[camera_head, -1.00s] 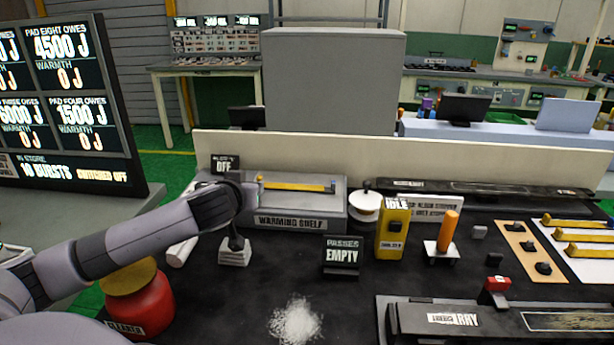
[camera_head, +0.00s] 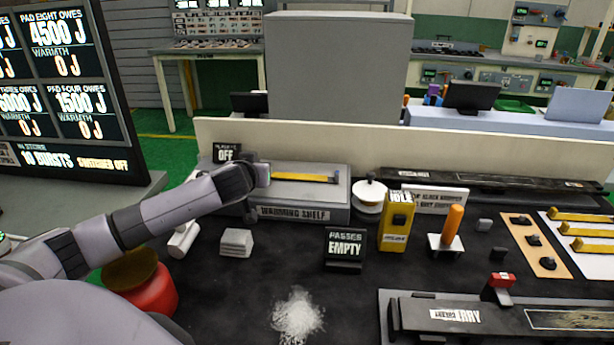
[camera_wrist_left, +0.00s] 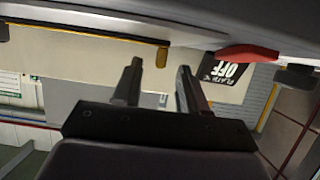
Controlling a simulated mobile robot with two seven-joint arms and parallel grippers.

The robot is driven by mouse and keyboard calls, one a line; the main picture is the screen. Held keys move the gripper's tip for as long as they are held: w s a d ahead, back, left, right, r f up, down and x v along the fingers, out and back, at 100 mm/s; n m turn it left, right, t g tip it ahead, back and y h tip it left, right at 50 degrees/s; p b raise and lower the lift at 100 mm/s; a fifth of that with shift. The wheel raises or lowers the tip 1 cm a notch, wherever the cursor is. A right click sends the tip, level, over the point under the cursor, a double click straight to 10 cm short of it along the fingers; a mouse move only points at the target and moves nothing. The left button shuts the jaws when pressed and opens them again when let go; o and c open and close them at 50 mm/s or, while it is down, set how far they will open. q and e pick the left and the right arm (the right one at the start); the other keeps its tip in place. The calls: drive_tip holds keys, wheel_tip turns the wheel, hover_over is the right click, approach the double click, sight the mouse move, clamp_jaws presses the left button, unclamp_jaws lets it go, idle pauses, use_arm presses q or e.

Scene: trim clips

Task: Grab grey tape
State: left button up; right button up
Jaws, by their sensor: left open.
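I cannot tell for certain which thing is the grey tape. A pale grey layered block (camera_head: 236,242) lies on the dark bench, left of the middle. A white roll (camera_head: 370,194) sits behind the yellow box, and a white cylinder (camera_head: 183,240) lies at the left. My left arm reaches over the bench to the left end of the warming shelf (camera_head: 300,213). In the head view its fingers are mostly hidden. In the left wrist view, the left gripper (camera_wrist_left: 159,66) is open, with nothing between its fingers. My right gripper is not in view.
A yellow strip (camera_head: 305,177) lies on the shelf. A sign reading OFF (camera_head: 227,153) stands behind it. A PASSES EMPTY sign (camera_head: 345,247), yellow box (camera_head: 397,222) and orange post (camera_head: 453,224) stand on the bench. White powder (camera_head: 297,316) lies in front.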

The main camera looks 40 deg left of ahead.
use_arm(q)
drive_tip(key=shift+w+a+f, duration=0.15)
drive_tip(key=shift+w, duration=0.15)
clamp_jaws()
